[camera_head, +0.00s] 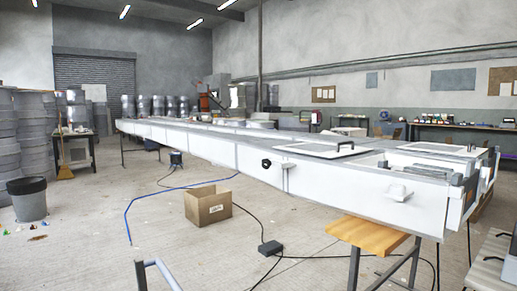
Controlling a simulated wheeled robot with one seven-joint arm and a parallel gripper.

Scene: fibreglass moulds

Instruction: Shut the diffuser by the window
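I cannot make out a diffuser for certain, and no window shows. A long white trough-like structure (215,143) runs from the far left to the near right. On its top lie a framed grey panel (320,151) with a small dark handle and, at the near right end, a white box-like part (440,159) with a flat lid. I cannot tell whether either is the diffuser. My gripper is not in view.
A wooden-topped stool (367,235) stands in front of the trough's near end. An open cardboard box (208,204), a dark bin (28,198), a blue hose (150,198) and black cables lie about the floor. Stacked drums (35,135) line the left. The left middle floor is mostly clear.

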